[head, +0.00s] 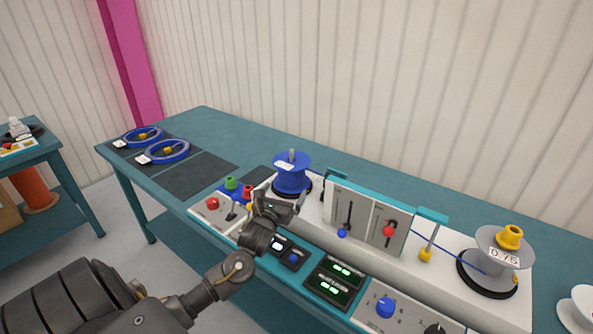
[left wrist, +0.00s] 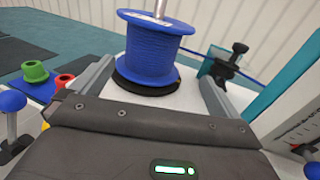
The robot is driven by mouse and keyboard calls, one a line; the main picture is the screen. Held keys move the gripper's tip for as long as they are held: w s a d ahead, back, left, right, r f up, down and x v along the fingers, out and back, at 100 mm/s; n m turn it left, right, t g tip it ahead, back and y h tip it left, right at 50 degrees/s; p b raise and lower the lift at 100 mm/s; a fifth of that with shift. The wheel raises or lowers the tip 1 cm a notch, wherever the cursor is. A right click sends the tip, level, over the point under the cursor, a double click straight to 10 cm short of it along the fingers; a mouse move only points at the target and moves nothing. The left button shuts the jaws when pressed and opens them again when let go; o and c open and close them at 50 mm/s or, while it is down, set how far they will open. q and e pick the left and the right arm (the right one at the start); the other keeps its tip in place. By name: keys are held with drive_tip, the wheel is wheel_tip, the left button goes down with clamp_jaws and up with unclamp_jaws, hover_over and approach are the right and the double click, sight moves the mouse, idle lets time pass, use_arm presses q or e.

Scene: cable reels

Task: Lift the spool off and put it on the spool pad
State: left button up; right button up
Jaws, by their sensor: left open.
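A blue spool (head: 291,177) stands upright on a black round base at the left end of the white machine, with a metal spindle rising from its top. It shows large in the left wrist view (left wrist: 154,50). My left gripper (head: 279,203) is open and empty on the near side of the spool. In the left wrist view its fingers (left wrist: 157,75) point toward the spool, one on each side of its lower part; I cannot tell whether they touch it. An empty dark pad (head: 200,176) lies on the table to the left; which pad is the spool pad is unclear. My right gripper is out of view.
Two blue rings (head: 167,151) lie on dark mats at the far left. Green and red caps (head: 231,183) sit left of the spool. An upright lever panel (head: 368,216) and a grey reel (head: 503,247) stand to the right. The table behind the machine is clear.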

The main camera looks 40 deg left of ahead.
sight(287, 178)
use_arm(q)
drive_tip(key=shift+w+a+r, duration=0.2)
drive_tip(key=shift+w+a, duration=0.65)
drive_tip(key=shift+w, duration=0.1)
drive_tip(key=shift+p+x, duration=0.3)
drive_tip(key=shift+x, duration=0.9)
drive_tip(key=shift+f, duration=0.15)
drive_tip(key=shift+w+a, duration=0.1)
drive_tip(key=shift+w, duration=0.1)
drive_tip(key=x, duration=0.1)
drive_tip(key=p+x, duration=0.1)
drive_tip(key=x, duration=0.1)
drive_tip(key=shift+w+a+r, duration=0.2)
drive_tip(key=shift+w+a, duration=0.05)
drive_tip(key=shift+a, duration=0.05)
drive_tip(key=shift+w+a+p, duration=0.15)
drive_tip(key=shift+w+p, duration=0.15)
drive_tip(key=shift+w, duration=0.2)
drive_tip(key=shift+c, duration=0.6)
drive_tip(key=c, duration=1.2)
drive_tip(key=shift+c, duration=0.3)
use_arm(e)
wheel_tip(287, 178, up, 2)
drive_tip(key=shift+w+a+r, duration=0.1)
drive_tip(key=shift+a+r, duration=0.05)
